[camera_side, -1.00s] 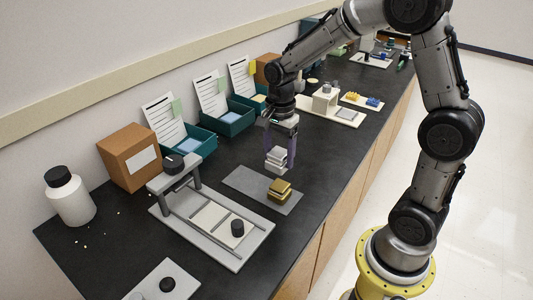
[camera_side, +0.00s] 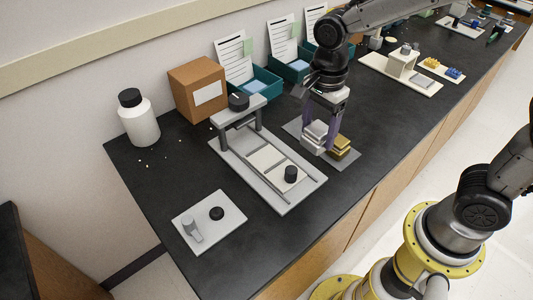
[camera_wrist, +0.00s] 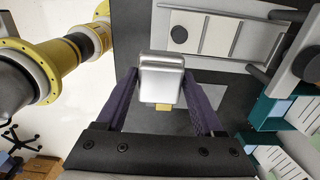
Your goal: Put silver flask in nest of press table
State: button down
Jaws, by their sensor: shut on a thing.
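The silver flask (camera_side: 314,135), a pale stepped block, is between the fingers of my gripper (camera_side: 320,128). In the wrist view the flask (camera_wrist: 162,80) fills the space between the fingertips, and the gripper is shut on it. A gold flask (camera_side: 341,149) stands close beside it on a grey plate (camera_side: 347,164); the silver one mostly hides it in the wrist view. I cannot tell how far the silver flask is above the plate. The press table (camera_side: 287,205) is to the left, with rails, cream panels (camera_side: 265,157) and a grey bridge (camera_side: 238,112). I cannot clearly make out its nest.
A black knob (camera_side: 291,174) stands on one cream panel. A brown box (camera_side: 199,88) and white bottle (camera_side: 138,118) stand behind and left. Teal trays (camera_side: 263,82) line the back. A pale plate with small parts (camera_side: 210,220) lies front left. Black bench is bare in front.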

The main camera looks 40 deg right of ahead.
jog(key=w+a+f, duration=0.1)
jog(key=w+f, duration=0.1)
jog(key=w, duration=0.2)
jog(key=w+a+f, duration=0.1)
jog(key=w+f, duration=0.2)
jog(key=w, duration=0.1)
jog(key=w+a+f, duration=0.1)
jog(key=w+f, duration=0.2)
jog(key=w, duration=0.1)
jog(key=shift+w+f, duration=0.1)
jog(key=shift+f, duration=0.15)
jog(key=shift+w+a+f, duration=0.1)
jog(key=shift+w+f, duration=0.4)
jog(key=shift+f, duration=1.6)
jog(key=shift+f, duration=0.15)
grip_release()
